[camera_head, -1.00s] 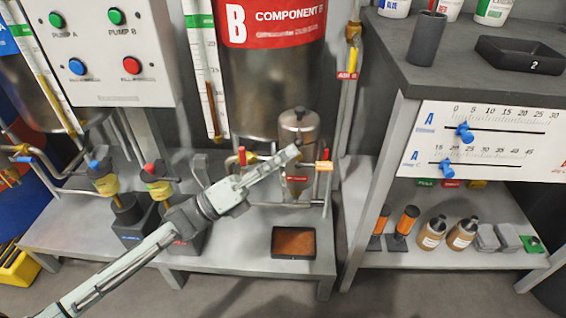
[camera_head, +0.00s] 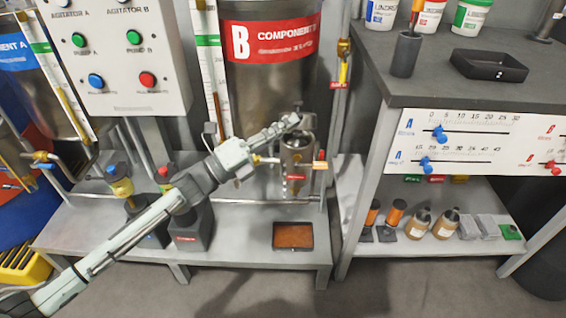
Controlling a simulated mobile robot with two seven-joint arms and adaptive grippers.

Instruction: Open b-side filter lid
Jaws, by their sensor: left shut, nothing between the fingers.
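The b-side filter is a small metal canister (camera_head: 297,158) with a red label, in front of the large Component B tank (camera_head: 270,85). Its top shows a dark round opening inside a metal rim, so it looks open. A small dark upright piece stands just above the rim, behind my gripper; I cannot tell for sure whether it is the raised lid. My left gripper (camera_head: 291,121) is shut and empty, at the top of the canister. Its fingers overlap the rim in the picture, and contact is unclear. My right gripper is out of view.
An orange-handled valve (camera_head: 320,160) sits right of the canister. A brown-filled tray (camera_head: 293,236) lies on the lower shelf (camera_head: 240,253). A control panel (camera_head: 112,55) hangs at upper left. A grey workbench (camera_head: 450,90) stands at right.

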